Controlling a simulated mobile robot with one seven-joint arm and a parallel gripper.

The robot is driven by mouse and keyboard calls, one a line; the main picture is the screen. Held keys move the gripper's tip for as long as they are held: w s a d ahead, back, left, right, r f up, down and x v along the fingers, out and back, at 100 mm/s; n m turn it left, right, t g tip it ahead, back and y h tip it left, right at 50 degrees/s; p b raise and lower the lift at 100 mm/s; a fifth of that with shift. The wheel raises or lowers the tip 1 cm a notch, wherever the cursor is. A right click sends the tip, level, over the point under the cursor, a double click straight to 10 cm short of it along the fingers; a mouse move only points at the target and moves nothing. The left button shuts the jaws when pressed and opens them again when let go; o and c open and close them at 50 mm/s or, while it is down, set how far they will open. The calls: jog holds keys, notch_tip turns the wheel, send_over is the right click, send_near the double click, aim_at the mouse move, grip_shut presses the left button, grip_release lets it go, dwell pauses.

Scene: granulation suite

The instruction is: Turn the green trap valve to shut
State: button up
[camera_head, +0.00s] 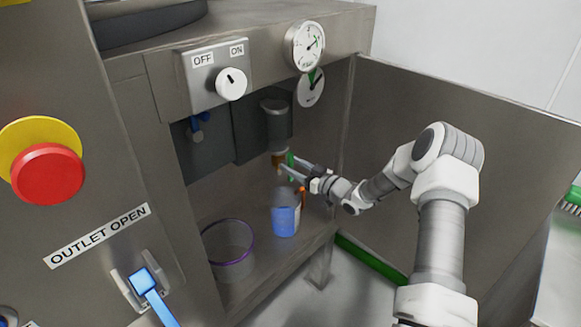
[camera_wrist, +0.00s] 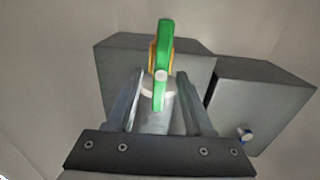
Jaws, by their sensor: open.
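The green trap valve handle (camera_wrist: 164,50) stands upright in the wrist view, with a pale round pivot at its middle and an orange-brown part behind it. In the head view the green handle (camera_head: 290,159) is small, beside a brass-coloured fitting (camera_head: 278,159) under a grey cylinder (camera_head: 276,125). My gripper (camera_head: 287,171) is open and reaches into the cabinet at the handle. In the wrist view my gripper (camera_wrist: 158,90) has one finger on each side of the handle's lower part, with gaps visible. Whether a finger touches it cannot be told.
A blue-filled container (camera_head: 285,220) stands below my gripper, and a clear purple-rimmed vessel (camera_head: 229,250) stands left of it. The cabinet door (camera_head: 450,120) is open on the right. A gauge (camera_head: 305,46) and an OFF/ON knob (camera_head: 231,84) are above.

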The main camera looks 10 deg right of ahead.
jog(key=shift+w+a, duration=0.3)
jog(key=shift+w, duration=0.15)
grip_shut()
